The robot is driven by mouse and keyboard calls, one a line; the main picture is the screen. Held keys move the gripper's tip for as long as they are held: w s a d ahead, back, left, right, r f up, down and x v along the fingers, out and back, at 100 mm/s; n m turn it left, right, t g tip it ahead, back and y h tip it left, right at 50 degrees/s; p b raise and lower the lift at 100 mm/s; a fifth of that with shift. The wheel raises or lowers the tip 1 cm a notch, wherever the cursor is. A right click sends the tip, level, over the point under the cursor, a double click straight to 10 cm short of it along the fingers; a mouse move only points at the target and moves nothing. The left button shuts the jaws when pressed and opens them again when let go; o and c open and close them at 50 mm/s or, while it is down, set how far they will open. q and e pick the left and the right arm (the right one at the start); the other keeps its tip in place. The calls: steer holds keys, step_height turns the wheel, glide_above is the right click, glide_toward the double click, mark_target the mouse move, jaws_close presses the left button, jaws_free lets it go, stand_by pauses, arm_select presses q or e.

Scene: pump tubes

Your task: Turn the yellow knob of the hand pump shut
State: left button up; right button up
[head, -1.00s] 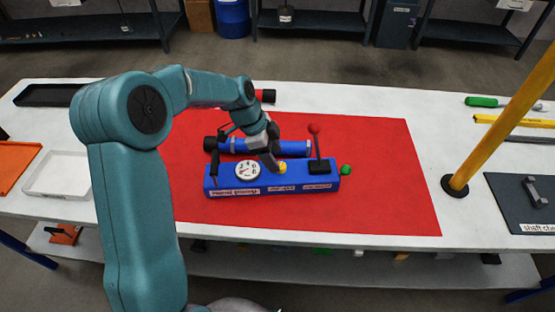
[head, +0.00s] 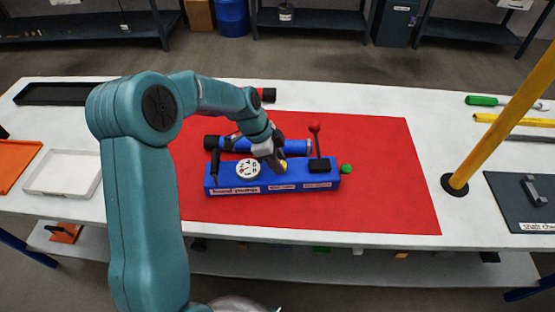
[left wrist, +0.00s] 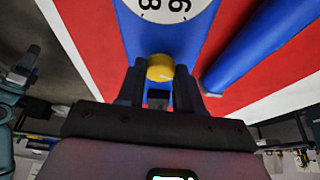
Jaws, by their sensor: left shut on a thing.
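The hand pump (head: 230,182) is a long blue box with a white dial (head: 248,168), a black lever with a red ball top (head: 315,128) and a green knob (head: 346,169) at its right end. The small yellow knob (head: 285,164) sits on its top between dial and lever, partly hidden by my left gripper (head: 279,163). In the left wrist view, the yellow knob (left wrist: 160,67) lies between the two dark fingertips, and my left gripper (left wrist: 159,85) is shut on it. Part of the dial (left wrist: 165,8) shows beyond it. My right gripper is not seen.
A blue cylinder (head: 292,146) with a black end lies right behind the pump on the red mat (head: 390,180). A yellow post (head: 500,112) stands at the right. A white tray (head: 63,190) is at the left. The mat's right part is clear.

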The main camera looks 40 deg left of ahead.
arm_select(q)
steer(key=shift+s+d+f+n+t+y+b, duration=0.1)
steer(key=shift+n+t+y+b, duration=0.15)
steer(key=shift+n+b, duration=0.5)
steer(key=shift+f+n+t+y+b, duration=0.15)
steer(key=shift+n+t+b, duration=0.1)
steer(key=shift+n+b, duration=0.45)
steer(key=n+y+b, duration=0.1)
steer(key=n, duration=0.1)
steer(key=n+t+b, duration=0.1)
steer(key=n+b, duration=0.1)
steer(key=n, duration=0.1)
steer(key=shift+d+r+y, duration=0.1)
steer(key=shift+d+y, duration=0.1)
steer(key=shift+y, duration=0.2)
steer(key=n+y+b, duration=0.1)
steer(key=n+b, duration=0.2)
steer(key=shift+d+n, duration=0.15)
steer(key=shift+n, duration=0.2)
steer(key=shift+r+n+y+b, duration=0.15)
steer(key=shift+n+y+b, duration=0.25)
steer(key=shift+n+b, duration=0.3)
steer(key=o, duration=1)
steer(key=shift+s, duration=0.1)
steer(key=shift+o, duration=0.2)
steer(key=p+v, duration=0.1)
steer(key=v, duration=1.5)
steer(key=shift+r+p, duration=0.2)
steer(key=shift+p, duration=0.1)
